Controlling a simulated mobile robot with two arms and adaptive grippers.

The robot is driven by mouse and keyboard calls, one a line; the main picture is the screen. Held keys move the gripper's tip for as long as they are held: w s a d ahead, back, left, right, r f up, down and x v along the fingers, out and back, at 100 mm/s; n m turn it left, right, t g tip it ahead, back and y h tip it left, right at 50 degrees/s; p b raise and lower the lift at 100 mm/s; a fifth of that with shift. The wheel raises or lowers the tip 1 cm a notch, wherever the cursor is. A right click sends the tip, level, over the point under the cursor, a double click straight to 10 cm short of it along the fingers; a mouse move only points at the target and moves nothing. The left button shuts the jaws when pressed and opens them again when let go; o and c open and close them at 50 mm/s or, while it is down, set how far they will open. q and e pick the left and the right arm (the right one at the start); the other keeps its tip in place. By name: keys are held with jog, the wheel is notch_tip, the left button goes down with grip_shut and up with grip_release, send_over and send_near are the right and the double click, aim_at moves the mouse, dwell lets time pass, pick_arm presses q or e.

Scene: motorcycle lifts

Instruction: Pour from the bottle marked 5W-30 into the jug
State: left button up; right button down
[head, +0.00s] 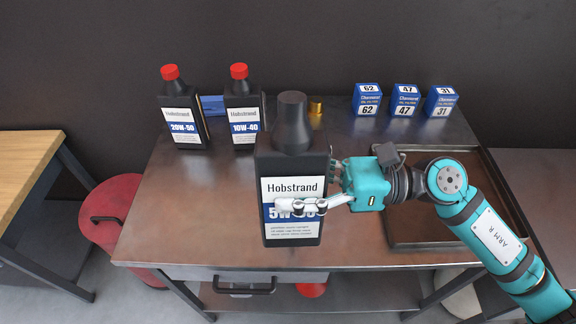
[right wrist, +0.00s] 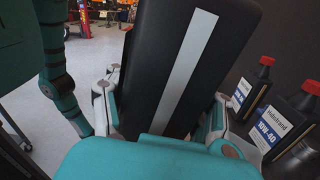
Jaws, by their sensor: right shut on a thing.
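The 5W-30 bottle (head: 292,240) is large and black, with a white and blue label and a dark tapered neck without a red cap. It looks upright and held up in front of the bench. My right gripper (head: 306,194) is shut on it from the right, with a finger across the label hiding part of the marking. In the right wrist view, the bottle's black side with a pale stripe (right wrist: 184,75) fills the space between the fingers (right wrist: 160,110). I cannot make out a jug in either view; the bottle hides part of the bench. My left gripper is not in view.
Red-capped bottles 20W-50 (head: 182,125) and 10W-40 (head: 243,118) stand at the back left, a blue item (head: 212,105) behind them. Several blue filter boxes (head: 405,100) and a small brass item (head: 316,106) stand at the back. A dark tray (head: 430,243) lies right. The bench's left front is clear.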

aim_at(292, 153)
jog(key=n+b, duration=0.1)
jog(key=b, duration=0.1)
jog(key=shift+w+f+b, duration=0.1)
jog(key=shift+w+b, duration=0.05)
jog(key=shift+b, duration=0.15)
jog(key=shift+w+n+b, duration=0.2)
jog(key=shift+n+b, duration=0.2)
jog(key=shift+b, duration=0.3)
jog(key=shift+r, duration=0.2)
jog(key=shift+r+p, duration=1.75)
jog(key=shift+r, duration=1.3)
